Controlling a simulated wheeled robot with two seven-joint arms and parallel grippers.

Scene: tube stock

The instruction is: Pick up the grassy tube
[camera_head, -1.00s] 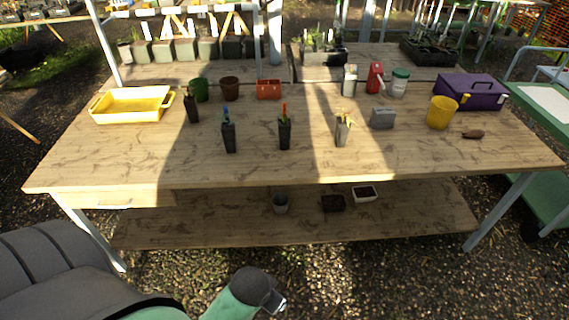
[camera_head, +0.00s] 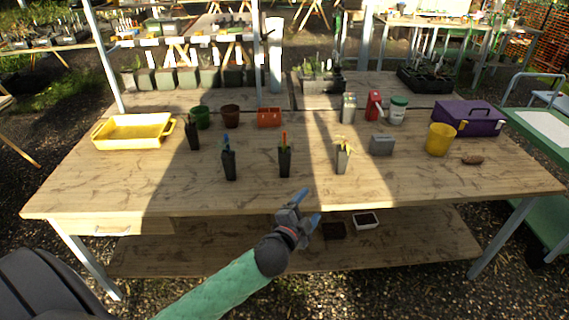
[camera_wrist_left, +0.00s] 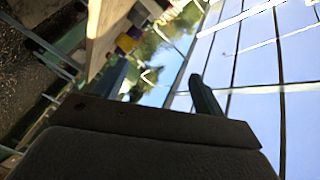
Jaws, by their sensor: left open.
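Several slim dark plant tubes stand upright on the wooden table. One (camera_head: 193,137) is at the left, one (camera_head: 229,165) has a blue tip, one (camera_head: 285,163) has an orange tip, and a greyer one (camera_head: 342,160) has pale yellowish growth. The plants are too small for me to tell which tube is the grassy one. My left gripper (camera_head: 308,206) is open and empty at the table's front edge, below and right of the orange-tipped tube and apart from every tube. Its open fingers also show in the left wrist view (camera_wrist_left: 158,90), against sky and a frame. My right gripper is out of view.
The table (camera_head: 420,190) has bare wood along its front. A yellow cup (camera_head: 440,139) and purple toolbox (camera_head: 470,118) stand right.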

